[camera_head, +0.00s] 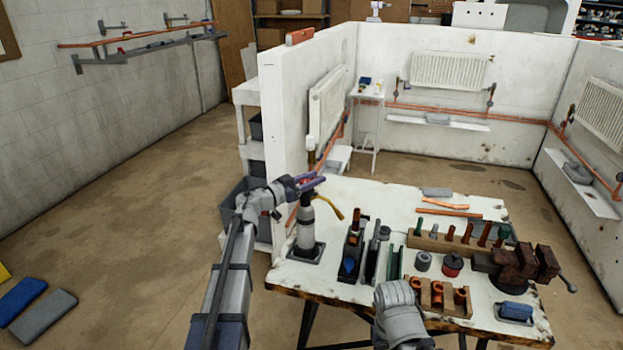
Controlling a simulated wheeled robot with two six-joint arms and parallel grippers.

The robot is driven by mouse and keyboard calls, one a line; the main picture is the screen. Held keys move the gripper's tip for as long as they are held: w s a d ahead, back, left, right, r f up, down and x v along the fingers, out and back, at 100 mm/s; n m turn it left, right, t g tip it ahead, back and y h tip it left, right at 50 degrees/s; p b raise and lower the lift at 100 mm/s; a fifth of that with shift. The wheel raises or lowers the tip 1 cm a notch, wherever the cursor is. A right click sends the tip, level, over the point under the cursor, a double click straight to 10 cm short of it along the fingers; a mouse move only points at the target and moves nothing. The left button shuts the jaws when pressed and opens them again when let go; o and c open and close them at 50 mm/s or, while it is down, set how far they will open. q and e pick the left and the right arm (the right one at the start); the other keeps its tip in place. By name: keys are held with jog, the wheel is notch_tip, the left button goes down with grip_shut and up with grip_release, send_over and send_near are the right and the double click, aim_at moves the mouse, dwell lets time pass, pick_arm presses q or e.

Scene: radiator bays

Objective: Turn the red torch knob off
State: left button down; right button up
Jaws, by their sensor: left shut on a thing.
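The torch (304,226) stands upright on a dark square base at the left end of the workbench. It has a grey cylinder and a brass-coloured nozzle tube (331,207) that points right. My left gripper (313,183) reaches in from the left and is shut at the torch's head, above the cylinder. The red knob is mostly hidden by the fingers, and I cannot make out its angle. A grey part of my right arm shows at the bottom middle, but its fingers are not seen.
The white workbench (385,205) holds a wooden rack of tools (430,240), a rusty vise (525,262), a copper-fitting block (437,298) and a red-and-black tin (452,265). A white partition wall (283,120) rises behind the torch. Open floor lies left.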

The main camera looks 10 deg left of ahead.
pick_arm(q)
jog(key=shift+s+d+m+g+h, duration=0.1)
jog(key=shift+d+m+g+h, duration=0.05)
jog(key=shift+m+g+h, duration=0.95)
jog(key=shift+s, duration=0.1)
jog(key=shift+c, duration=2.4)
grip_release()
jog(key=v, duration=0.7)
jog(key=shift+s+a, duration=0.2)
jog(key=shift+a, duration=0.1)
